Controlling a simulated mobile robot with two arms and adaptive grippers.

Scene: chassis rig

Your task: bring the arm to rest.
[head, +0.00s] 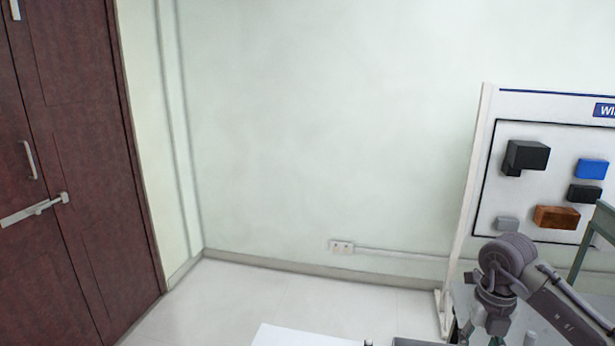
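My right arm (560,305), dark grey, comes in from the lower right corner. It bends at a large round joint (508,255). Below that joint its end part, apparently the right gripper (493,320), points down near the bottom edge. Its fingers are too small and dark to tell whether they are open or shut, and I see nothing clearly held. My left arm and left gripper are not in view.
A white-framed board (480,190) with black, blue, brown and grey blocks stands at right, behind the arm. A greenish-grey frame (590,240) is close to the arm. A white flat surface (300,336) shows at the bottom. Dark red doors (75,170) are at left; floor between is clear.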

